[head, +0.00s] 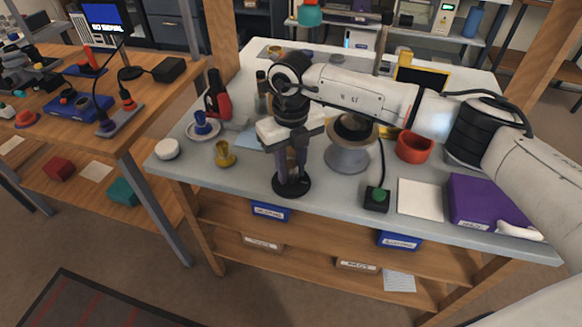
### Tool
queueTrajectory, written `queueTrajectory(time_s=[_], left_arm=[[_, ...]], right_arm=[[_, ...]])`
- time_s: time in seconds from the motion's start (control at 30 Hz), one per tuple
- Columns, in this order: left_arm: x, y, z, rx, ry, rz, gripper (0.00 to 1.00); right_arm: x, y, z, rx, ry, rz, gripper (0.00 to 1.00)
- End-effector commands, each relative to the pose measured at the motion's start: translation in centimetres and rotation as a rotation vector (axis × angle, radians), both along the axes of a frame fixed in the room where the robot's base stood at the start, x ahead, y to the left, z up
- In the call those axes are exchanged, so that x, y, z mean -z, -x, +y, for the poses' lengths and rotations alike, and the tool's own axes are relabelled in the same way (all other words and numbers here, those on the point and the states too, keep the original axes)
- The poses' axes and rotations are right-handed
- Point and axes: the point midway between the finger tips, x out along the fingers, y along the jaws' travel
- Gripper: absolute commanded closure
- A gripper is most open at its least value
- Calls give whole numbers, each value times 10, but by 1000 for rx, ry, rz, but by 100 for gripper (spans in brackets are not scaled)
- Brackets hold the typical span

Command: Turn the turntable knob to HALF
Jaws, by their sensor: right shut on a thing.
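My right gripper (291,166) comes in from the right and points down over the front middle of the grey bench. Its fingers are shut on the upright part of a dark stand with a round black base (291,187). The gripper body hides the top of that part, so I cannot tell whether it is the turntable knob or read any HALF mark. A grey flared pedestal (348,158) with a dark ring on top stands just right of the gripper, partly behind my arm. My left gripper is not in view.
A black box with a green button (377,198), a white sheet (420,198) and a purple case (485,202) lie to the right. A red bowl (414,147) is behind them. A brass cup (224,154), a blue cup (202,123) and a white round piece (167,149) stand left.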

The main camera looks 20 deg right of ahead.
Motion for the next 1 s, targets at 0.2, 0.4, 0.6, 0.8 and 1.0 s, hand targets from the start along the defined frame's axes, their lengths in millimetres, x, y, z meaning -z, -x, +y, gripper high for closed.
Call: queueTrajectory(time_s=[0.2, 0.4, 0.6, 0.8, 1.0], left_arm=[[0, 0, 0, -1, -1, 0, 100], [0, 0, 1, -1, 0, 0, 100], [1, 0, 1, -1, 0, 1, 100], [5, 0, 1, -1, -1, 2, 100], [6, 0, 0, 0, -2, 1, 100]], right_arm=[[-1, -1, 0, 0, 0, -2, 55], [-1, 0, 0, -1, 0, -1, 55], [-11, -1, 0, -1, -1, -3, 55], [-49, -2, 0, -1, -1, -6, 55], [-85, -1, 0, -1, -2, -4, 55]])
